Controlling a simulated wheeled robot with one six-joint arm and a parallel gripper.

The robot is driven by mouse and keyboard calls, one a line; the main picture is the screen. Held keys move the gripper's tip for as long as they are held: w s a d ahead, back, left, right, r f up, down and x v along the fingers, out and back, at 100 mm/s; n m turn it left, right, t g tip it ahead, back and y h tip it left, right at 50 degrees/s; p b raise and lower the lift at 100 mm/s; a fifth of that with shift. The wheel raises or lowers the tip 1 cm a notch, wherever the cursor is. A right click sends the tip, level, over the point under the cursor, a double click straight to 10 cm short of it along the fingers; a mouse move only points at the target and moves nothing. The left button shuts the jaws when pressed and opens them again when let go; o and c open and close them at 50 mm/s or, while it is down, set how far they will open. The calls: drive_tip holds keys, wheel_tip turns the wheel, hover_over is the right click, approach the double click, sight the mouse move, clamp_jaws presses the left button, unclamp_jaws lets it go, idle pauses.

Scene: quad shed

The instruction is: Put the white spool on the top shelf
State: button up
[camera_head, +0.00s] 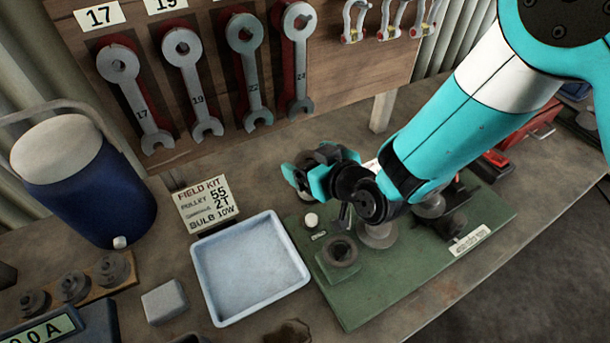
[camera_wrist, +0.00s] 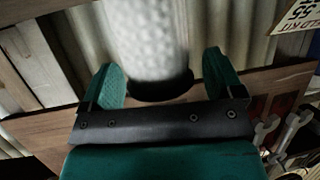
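My gripper (camera_head: 318,172) has teal fingers and is low over the back of the bench, by the green mat (camera_head: 385,288). In the wrist view, a white dimpled cylinder (camera_wrist: 146,40) with a black end lies between the spread fingers (camera_wrist: 165,85). A narrow gap shows on its right side; contact on the left is unclear. It may be the white spool, but I cannot be sure. My gripper and arm largely hide that spot in the head view. A small white round piece (camera_head: 311,220) is on the mat. No top shelf can be made out.
A pale blue tray (camera_head: 203,290), a FIELD KIT sign (camera_head: 207,204) and a blue jug (camera_head: 92,195) stand to the left. A wooden board with hanging wrenches (camera_head: 248,70) rises behind. A red box (camera_head: 525,130) is at the right. Grey fittings stand on the mat.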

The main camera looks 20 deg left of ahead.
drive_tip(key=c, duration=1.1)
drive_tip(key=shift+c, duration=1)
drive_tip(key=shift+r, duration=0.2)
